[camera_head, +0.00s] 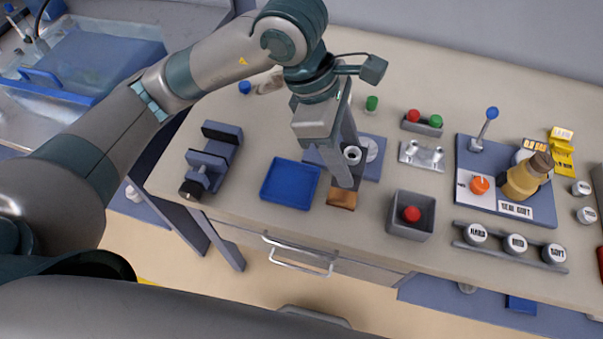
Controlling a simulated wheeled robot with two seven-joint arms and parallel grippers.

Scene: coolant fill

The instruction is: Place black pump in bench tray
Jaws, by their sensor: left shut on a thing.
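My left gripper (345,176) points down over the middle of the bench, just right of the blue tray. It is shut on a small dark thing with a pale ring on top, which I take to be the black pump (353,159). The fingers hide much of it, and I cannot tell whether it touches the plate beneath. The blue bench tray (290,184) is shallow, square and empty. My right gripper is out of view.
A brown block (342,198) lies below the fingertips. A blue-grey plate (372,165) is behind the gripper. A grey box (410,215) with a red knob stands right. A blue vise (212,160) stands left of the tray. A panel with a bottle (523,180) is farther right.

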